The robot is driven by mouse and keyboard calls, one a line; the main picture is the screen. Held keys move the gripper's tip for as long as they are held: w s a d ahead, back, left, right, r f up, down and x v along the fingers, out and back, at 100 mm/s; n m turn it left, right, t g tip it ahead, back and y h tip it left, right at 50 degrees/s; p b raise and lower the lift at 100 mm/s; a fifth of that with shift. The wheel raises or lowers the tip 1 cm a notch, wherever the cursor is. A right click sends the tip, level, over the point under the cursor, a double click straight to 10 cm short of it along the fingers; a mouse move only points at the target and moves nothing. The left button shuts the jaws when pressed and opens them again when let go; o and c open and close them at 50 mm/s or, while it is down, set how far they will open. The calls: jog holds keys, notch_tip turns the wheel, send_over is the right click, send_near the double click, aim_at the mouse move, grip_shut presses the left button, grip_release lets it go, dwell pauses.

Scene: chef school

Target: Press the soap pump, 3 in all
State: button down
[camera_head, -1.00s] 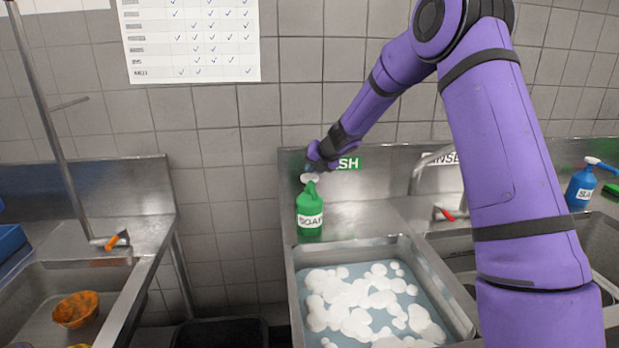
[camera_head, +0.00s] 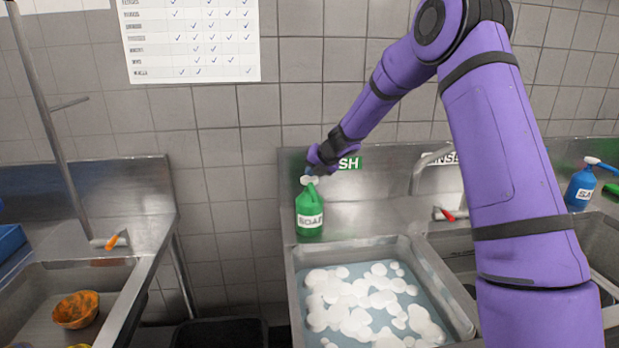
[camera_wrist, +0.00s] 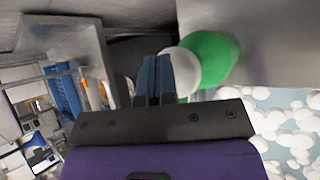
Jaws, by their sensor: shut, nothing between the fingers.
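The green soap bottle (camera_head: 309,213) with a SOAP label stands upright on the ledge behind the foamy sink. Its white pump top (camera_head: 310,180) shows at the neck. My gripper (camera_head: 308,172) is directly above the pump, fingers together and pointing down.
The sink (camera_head: 290,275) in front holds blue water and white foam. A blue bottle (camera_head: 580,188) stands at the far right. A red-handled tap (camera_head: 445,214) is right of the soap. An orange bowl (camera_head: 76,309) lies in the left sink.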

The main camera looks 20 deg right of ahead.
jog(key=shift+f, duration=0.45)
dwell(0.5)
jog(key=shift+r, duration=1.4)
jog(key=shift+r, duration=0.1)
jog(key=shift+r, duration=2.4)
